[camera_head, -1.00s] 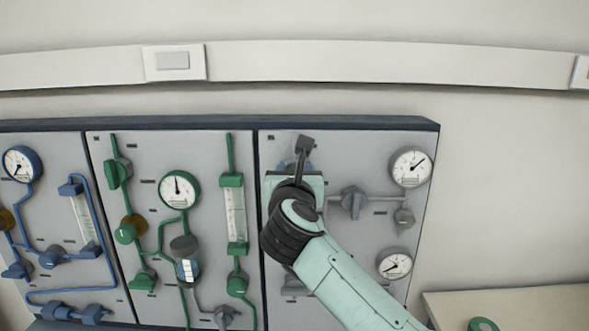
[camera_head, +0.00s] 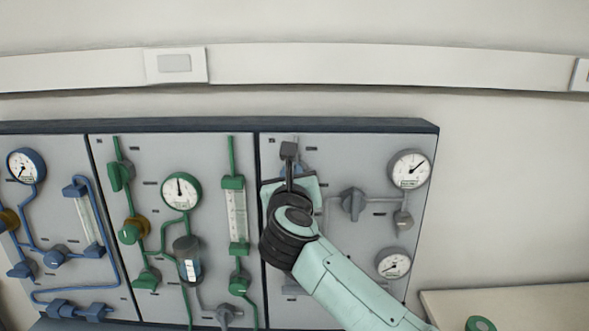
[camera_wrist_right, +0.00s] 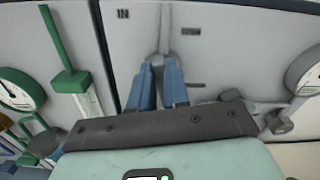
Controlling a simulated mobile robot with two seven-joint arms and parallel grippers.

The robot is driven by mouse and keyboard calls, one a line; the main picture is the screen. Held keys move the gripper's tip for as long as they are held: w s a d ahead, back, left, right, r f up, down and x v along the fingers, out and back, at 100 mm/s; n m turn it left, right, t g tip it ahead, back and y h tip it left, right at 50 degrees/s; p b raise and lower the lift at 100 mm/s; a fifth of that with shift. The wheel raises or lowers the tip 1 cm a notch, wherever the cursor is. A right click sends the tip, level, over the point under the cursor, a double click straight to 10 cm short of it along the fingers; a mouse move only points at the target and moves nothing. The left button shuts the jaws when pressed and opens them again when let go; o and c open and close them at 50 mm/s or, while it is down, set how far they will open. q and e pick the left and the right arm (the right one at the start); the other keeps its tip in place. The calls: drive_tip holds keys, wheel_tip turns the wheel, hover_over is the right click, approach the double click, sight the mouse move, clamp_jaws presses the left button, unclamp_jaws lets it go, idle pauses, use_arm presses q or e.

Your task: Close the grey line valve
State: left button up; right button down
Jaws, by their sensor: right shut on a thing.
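The grey line panel (camera_head: 340,155) is the rightmost panel, with a grey pipe coming down from its top edge under an "IN" label. My right gripper (camera_head: 297,172) is at the upper left of this panel and covers the valve there in the head view. In the right wrist view, the blue fingers of my right gripper (camera_wrist_right: 159,72) are closed around the grey valve (camera_wrist_right: 162,58) at the lower end of the pipe. Only a little of the valve shows between the fingertips; its handle angle is hidden. My left gripper is not in view.
Another grey valve (camera_head: 353,203) sits right of my gripper, with an upper gauge (camera_head: 409,169) and a lower gauge (camera_head: 393,264) near the panel's right edge. The green line panel (camera_head: 160,155) is to the left. A pale worktop (camera_head: 540,305) is at lower right.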

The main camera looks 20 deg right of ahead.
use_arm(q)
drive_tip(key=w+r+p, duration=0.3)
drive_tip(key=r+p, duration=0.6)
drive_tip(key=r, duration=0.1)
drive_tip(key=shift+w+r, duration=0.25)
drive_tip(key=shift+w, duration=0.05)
use_arm(e)
drive_tip(key=shift+w+a+f+n, duration=0.1)
drive_tip(key=shift+a+f+n, duration=0.2)
drive_tip(key=shift+n, duration=2.25)
drive_tip(key=shift+w+a+f+n, duration=0.1)
drive_tip(key=shift+a+f+n, duration=0.2)
drive_tip(key=shift+n, duration=2.2)
drive_tip(key=shift+a+f+n, duration=0.15)
drive_tip(key=shift+f+n, duration=0.2)
drive_tip(key=shift+n, duration=2.2)
drive_tip(key=shift+f, duration=0.1)
drive_tip(key=c, duration=1.1)
unclamp_jaws()
